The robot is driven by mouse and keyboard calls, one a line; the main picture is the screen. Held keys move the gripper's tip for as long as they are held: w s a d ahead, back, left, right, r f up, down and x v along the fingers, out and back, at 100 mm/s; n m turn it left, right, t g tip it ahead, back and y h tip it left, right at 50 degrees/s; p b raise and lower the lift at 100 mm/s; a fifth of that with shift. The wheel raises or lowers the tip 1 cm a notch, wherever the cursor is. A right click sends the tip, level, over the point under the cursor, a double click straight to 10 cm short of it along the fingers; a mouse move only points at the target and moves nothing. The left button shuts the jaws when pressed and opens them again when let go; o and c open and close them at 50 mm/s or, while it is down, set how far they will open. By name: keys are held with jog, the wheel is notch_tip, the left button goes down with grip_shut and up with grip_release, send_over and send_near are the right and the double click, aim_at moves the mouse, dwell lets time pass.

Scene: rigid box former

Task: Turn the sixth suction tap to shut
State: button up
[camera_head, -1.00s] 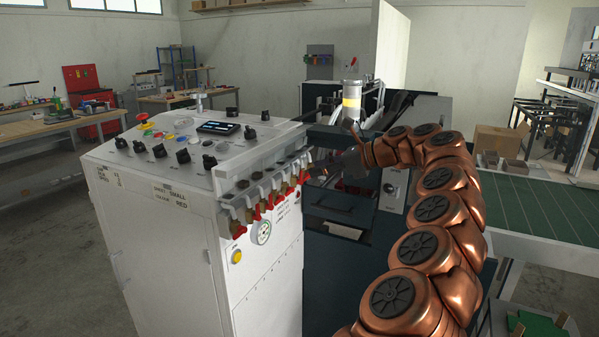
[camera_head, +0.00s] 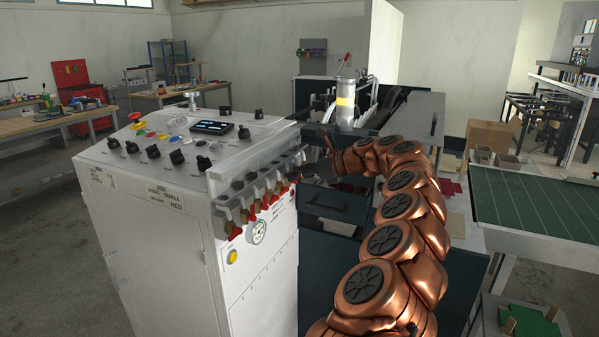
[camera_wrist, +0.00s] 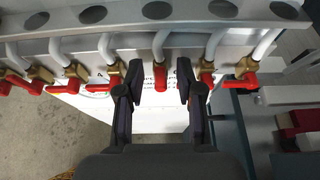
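The suction taps form a row of brass bodies with red handles along the front edge of the white cabinet (camera_head: 150,240). In the wrist view a red tap handle (camera_wrist: 160,78) points down between the two fingers of my gripper (camera_wrist: 158,92). The gripper is open, with a gap on each side of that handle. Another red handle (camera_wrist: 206,80) lies just right of the right finger, and one (camera_wrist: 113,80) just left of the left finger. The far-right handle (camera_wrist: 238,83) is turned sideways. I cannot tell by number which tap is the sixth. In the head view the fingertips are small and dark.
Grey hoses (camera_wrist: 160,42) run down to the taps from a light rail. A round gauge (camera_head: 258,231) and a yellow button (camera_head: 232,257) sit below the row. Knobs and a small screen (camera_head: 212,127) are on top. A dark drawer unit (camera_head: 335,205) stands right of the cabinet.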

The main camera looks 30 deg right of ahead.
grip_shut()
dwell(0.3)
